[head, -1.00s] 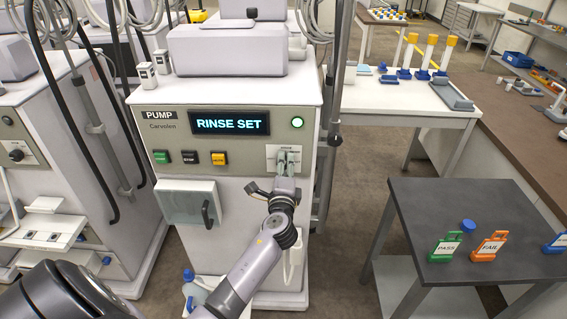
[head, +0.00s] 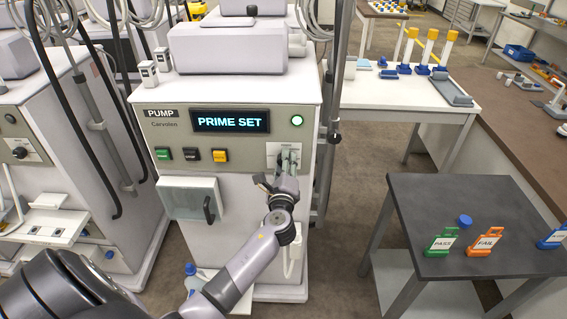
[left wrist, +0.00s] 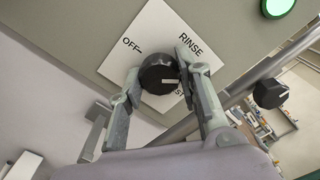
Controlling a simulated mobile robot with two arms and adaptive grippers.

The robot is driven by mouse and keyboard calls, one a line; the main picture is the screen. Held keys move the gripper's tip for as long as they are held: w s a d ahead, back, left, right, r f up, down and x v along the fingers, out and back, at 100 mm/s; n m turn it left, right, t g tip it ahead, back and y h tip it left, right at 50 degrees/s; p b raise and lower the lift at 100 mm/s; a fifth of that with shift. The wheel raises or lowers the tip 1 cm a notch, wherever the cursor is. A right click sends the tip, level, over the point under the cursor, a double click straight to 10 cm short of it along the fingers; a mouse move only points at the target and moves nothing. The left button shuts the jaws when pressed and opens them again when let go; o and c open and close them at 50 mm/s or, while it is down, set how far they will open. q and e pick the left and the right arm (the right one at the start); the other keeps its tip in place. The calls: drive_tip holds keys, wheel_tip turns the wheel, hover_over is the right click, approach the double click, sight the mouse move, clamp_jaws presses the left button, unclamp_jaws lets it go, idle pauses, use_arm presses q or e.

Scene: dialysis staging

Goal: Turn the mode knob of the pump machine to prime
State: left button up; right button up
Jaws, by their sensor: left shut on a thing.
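The pump machine (head: 235,225) stands in front of me, and its screen (head: 231,121) reads PRIME SET. The mode knob (left wrist: 154,72) is black and round, on a white label plate (left wrist: 150,38) with OFF and RINSE readable. Another label is mostly hidden behind a finger. A light line on the knob faces right in the left wrist view, toward that covered label. My left gripper (head: 287,163) is at the plate on the panel's right side, shut on the knob with one finger on each side. In the head view the gripper hides the knob. My right gripper is not in view.
Green, black and yellow buttons (head: 191,154) sit left of the knob, and a green lamp (head: 297,120) glows above it. A pole (head: 328,150) stands close to the machine's right edge. A dark table (head: 480,210) with PASS and FAIL tags is at right.

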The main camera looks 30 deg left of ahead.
use_arm(q)
drive_tip(key=shift+f, duration=0.1)
drive_tip(key=o, duration=1.1)
drive_tip(key=shift+o, duration=0.2)
drive_tip(key=v, duration=1.2)
